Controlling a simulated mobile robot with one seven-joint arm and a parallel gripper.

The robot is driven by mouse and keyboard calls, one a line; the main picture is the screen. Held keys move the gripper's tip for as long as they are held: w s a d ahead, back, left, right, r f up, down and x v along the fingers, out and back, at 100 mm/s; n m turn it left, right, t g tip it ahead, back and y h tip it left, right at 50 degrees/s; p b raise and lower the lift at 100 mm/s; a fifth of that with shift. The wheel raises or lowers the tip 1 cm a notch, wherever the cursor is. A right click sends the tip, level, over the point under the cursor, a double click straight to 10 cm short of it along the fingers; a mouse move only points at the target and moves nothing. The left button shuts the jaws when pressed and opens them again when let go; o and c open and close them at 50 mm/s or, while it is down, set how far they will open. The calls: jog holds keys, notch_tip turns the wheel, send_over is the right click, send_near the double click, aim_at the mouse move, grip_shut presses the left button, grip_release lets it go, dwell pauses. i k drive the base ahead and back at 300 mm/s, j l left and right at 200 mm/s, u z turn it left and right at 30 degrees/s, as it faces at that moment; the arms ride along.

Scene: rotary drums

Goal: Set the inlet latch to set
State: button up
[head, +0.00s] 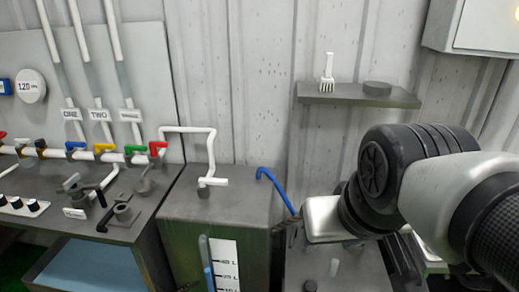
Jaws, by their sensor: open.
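My arm reaches in from the right, and my gripper (287,229) is at its end, pointing left near the right edge of the green tank. Its fingers are small and dark here, and I see nothing held between them. A blue bent pipe or handle (278,190) rises just behind it. I cannot tell for sure which part is the inlet latch, as no readable label names it. A small grey lever fitting (72,184) with a label plate (75,213) sits on the left bench, well apart from my gripper.
The green tank (225,205) has a white pipe fitting (205,182) on top and a level scale (224,262) in front. Coloured valves (103,148) line the left wall pipe. A wall shelf (352,96) holds a white brush (327,74). My arm hides much of the right side.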

aim_at(295, 226)
jog(key=k+j+z, duration=0.35)
jog(key=i+j+z, duration=0.1)
jog(key=z, duration=0.55)
jog(key=k+l+u, duration=0.15)
jog(key=i+j, duration=0.25)
